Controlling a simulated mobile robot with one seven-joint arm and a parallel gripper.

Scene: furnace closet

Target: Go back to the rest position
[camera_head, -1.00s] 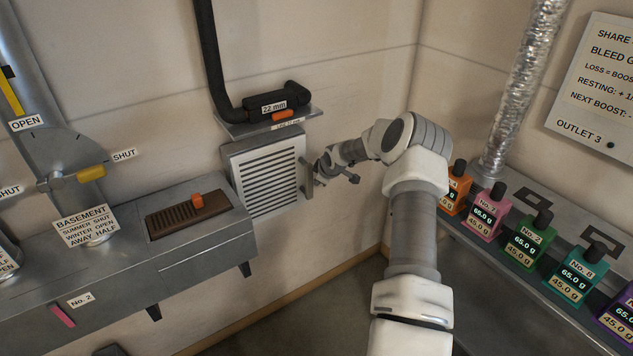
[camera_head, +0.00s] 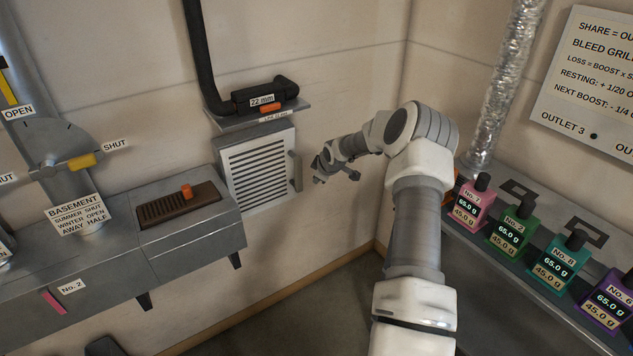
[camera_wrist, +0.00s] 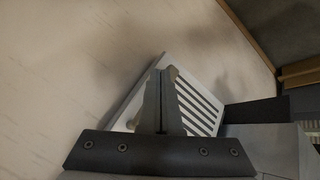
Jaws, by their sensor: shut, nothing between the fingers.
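My gripper (camera_head: 335,177) is at the end of my arm, in front of the wall and just right of the louvred grille (camera_head: 258,172). A clear gap shows between it and the grille's upright handle (camera_head: 295,171). In the wrist view, the two fingers of my gripper (camera_wrist: 161,75) stand together, shut and empty. The white slatted grille (camera_wrist: 195,105) shows behind them, partly hidden by the fingers.
A shelf with a black hose end marked 22 mm (camera_head: 266,100) is above the grille. A grey duct with a brown register (camera_head: 178,205) lies left. Several coloured bottles, including a pink one (camera_head: 475,205), stand on the right-hand ledge. Open wall surrounds my gripper.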

